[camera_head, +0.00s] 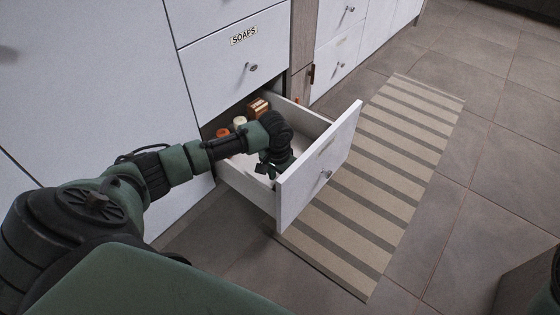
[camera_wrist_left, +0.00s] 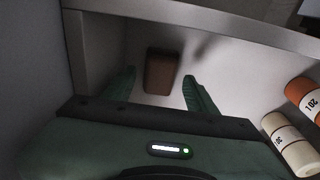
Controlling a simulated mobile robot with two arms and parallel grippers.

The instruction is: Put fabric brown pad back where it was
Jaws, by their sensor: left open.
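The brown pad (camera_wrist_left: 160,71) lies on the drawer floor in the left wrist view. It looks like a small dark brown block with rounded edges. My left gripper (camera_wrist_left: 158,82) is open, with its two green fingers on either side of the pad's near part; I cannot tell whether they touch it. In the head view my left gripper (camera_head: 270,170) reaches down into the open drawer (camera_head: 318,170), and the pad is hidden behind it. My right gripper does not show.
The drawer walls stand close around my gripper. A closed drawer labelled SOAPS (camera_head: 240,55) is above. A striped rug (camera_head: 385,150) lies on the tiles.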

